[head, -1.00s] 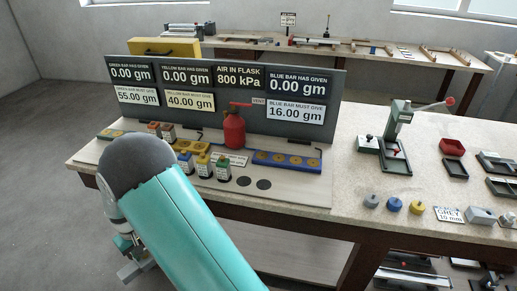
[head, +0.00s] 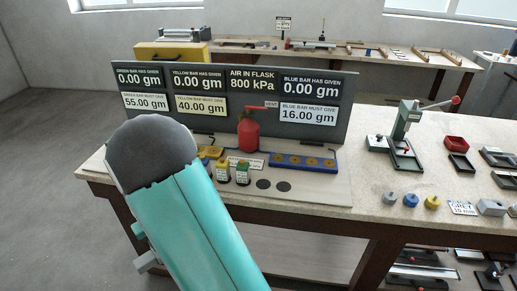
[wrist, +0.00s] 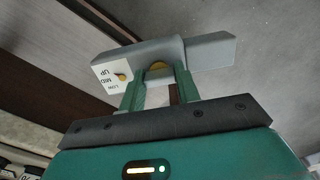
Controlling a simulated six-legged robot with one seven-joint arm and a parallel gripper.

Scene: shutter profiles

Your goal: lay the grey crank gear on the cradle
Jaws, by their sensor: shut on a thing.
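I cannot make out the cradle for certain in either view.
A bench (head: 370,195) with a dark display panel (head: 215,105), a red flask (head: 249,132) and a blue holder (head: 295,162) stands ahead. A green press (head: 405,125) and small trays are to the right. A back bench (head: 400,60) carries wooden frames. Floor at left is clear.

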